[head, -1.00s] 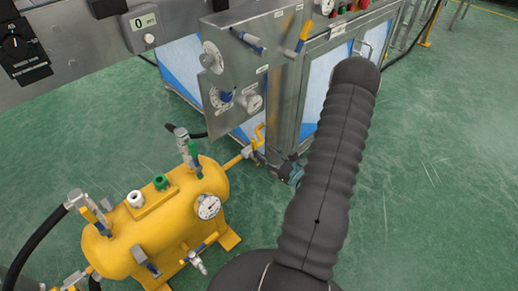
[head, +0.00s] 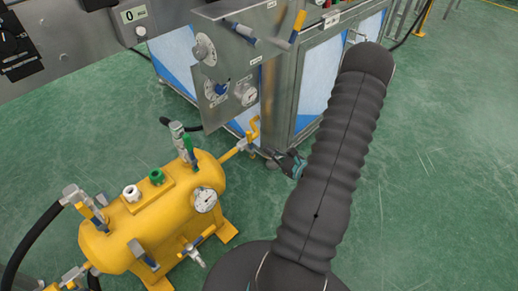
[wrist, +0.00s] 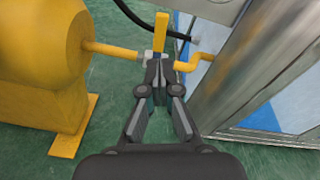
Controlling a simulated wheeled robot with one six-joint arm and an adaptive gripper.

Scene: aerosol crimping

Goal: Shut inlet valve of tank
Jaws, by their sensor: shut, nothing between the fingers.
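The yellow tank (head: 150,225) stands on the floor at lower left; its rounded end (wrist: 40,60) fills the left of the wrist view. A yellow pipe (wrist: 112,50) runs from it to a small valve with a yellow lever handle (wrist: 160,33), which lies across the pipe in the wrist view. My gripper (wrist: 158,68) is shut and empty, its tips overlapping the valve's near side in that view; contact cannot be told. In the head view my gripper (head: 292,163) is small, right of the pipe (head: 234,152), partly behind my arm. No label marks the inlet valve.
A bent yellow pipe (wrist: 192,62) leads from the valve towards the metal cabinet (wrist: 265,65) close on the right. A black hose (wrist: 150,28) passes behind. Other valves and a gauge (head: 204,200) are on the tank. Green floor (head: 440,200) is clear at right.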

